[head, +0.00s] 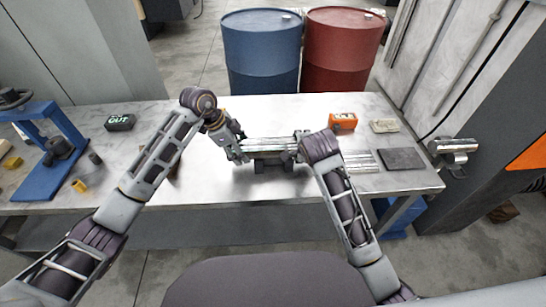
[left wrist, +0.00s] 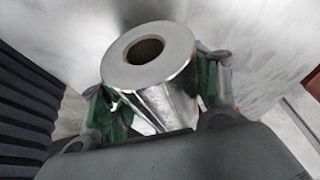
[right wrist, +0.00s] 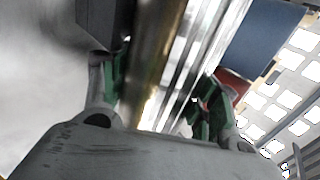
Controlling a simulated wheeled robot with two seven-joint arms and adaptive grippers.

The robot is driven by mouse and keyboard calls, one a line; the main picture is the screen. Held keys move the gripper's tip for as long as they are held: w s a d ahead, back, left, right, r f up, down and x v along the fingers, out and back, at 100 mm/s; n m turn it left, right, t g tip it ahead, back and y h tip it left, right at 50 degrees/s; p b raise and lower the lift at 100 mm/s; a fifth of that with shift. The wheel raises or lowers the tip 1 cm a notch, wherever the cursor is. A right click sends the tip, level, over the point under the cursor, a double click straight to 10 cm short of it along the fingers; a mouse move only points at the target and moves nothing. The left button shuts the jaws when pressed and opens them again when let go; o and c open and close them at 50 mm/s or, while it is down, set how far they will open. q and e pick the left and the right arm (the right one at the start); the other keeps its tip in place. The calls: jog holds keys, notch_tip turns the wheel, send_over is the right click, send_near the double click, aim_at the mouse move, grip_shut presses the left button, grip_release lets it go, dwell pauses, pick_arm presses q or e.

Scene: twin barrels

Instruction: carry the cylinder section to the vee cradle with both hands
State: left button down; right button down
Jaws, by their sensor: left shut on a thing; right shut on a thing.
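The cylinder section (head: 268,144) is a shiny metal tube lying level, left to right, at the middle of the bench. Its ring-shaped end with a dark bore (left wrist: 128,68) faces the left wrist view, and its bright side (right wrist: 172,60) runs through the right wrist view. My left gripper (head: 238,150) is shut on its left end. My right gripper (right wrist: 160,98) is shut around it near the right end; in the head view my right wrist hides those fingers. The dark vee cradle (head: 272,166) is directly below the cylinder. I cannot tell whether they touch.
On the metal bench (head: 225,190), a blue stand (head: 45,165) is at left, with a dark box (head: 120,122) beside it. An orange box (head: 343,121), a pale block (head: 384,126) and a dark plate (head: 402,158) lie at right. Blue (head: 262,50) and red (head: 342,50) barrels stand behind.

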pick_arm(q)
jog(key=shift+w+b, duration=0.1)
jog(key=shift+b, duration=0.2)
pick_arm(e)
jog(key=shift+f, duration=0.1)
pick_arm(q)
jog(key=c, duration=0.7)
grip_release()
jog(key=shift+f, duration=0.25)
pick_arm(e)
jog(key=c, duration=0.7)
grip_release()
jog(key=shift+f, duration=0.2)
pick_arm(q)
jog(key=o, duration=0.3)
jog(key=shift+s+r, duration=0.1)
jog(key=shift+s, duration=0.15)
pick_arm(e)
jog(key=o, duration=0.3)
jog(key=shift+s+r, duration=0.1)
jog(key=shift+s, duration=0.05)
pick_arm(q)
jog(key=shift+w, duration=0.1)
jog(key=shift+v, duration=5.95)
